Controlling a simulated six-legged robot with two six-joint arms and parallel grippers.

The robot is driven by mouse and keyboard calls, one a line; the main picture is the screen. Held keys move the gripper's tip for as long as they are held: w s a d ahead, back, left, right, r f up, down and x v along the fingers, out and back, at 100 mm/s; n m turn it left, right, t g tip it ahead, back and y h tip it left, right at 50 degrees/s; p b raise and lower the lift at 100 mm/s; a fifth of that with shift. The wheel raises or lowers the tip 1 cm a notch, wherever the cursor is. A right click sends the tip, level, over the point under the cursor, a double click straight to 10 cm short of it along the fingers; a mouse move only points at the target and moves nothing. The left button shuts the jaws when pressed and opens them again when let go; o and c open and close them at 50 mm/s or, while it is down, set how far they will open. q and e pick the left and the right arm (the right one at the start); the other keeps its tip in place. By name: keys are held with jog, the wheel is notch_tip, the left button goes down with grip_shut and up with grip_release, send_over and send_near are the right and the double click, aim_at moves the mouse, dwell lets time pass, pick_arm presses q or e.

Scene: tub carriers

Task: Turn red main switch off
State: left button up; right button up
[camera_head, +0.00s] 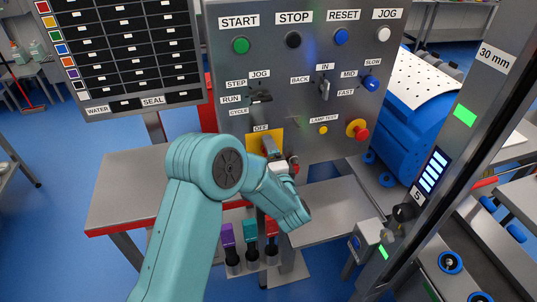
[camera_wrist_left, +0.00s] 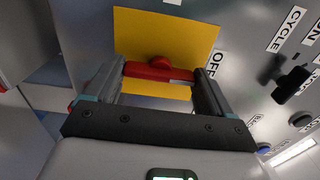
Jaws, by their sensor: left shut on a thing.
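The red main switch (camera_wrist_left: 158,70) sits on a yellow plate (camera_wrist_left: 135,30) in the left wrist view. Its red bar lies crosswise between my left gripper's two fingers, with one end toward the OFF label (camera_wrist_left: 215,63). My left gripper (camera_wrist_left: 158,82) is shut on it, a finger at each end of the bar. In the head view my left gripper (camera_head: 269,146) is at the yellow plate (camera_head: 252,143), below the OFF label (camera_head: 261,128), and hides most of the switch. My right gripper is in neither view.
The grey panel (camera_head: 225,75) carries START, STOP, RESET and JOG buttons and several selector knobs. A red-on-yellow knob (camera_head: 357,129) is to the right of the switch. A grey table (camera_head: 125,190) is at left, and a dark upright post (camera_head: 470,110) at right.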

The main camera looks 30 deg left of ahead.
pick_arm(q)
jog(key=shift+a, duration=0.1)
jog(key=o, duration=0.9)
jog(key=b+v, duration=0.3)
jog(key=v, duration=1.3)
jog(key=shift+s+b, duration=0.15)
jog(key=shift+b, duration=0.25)
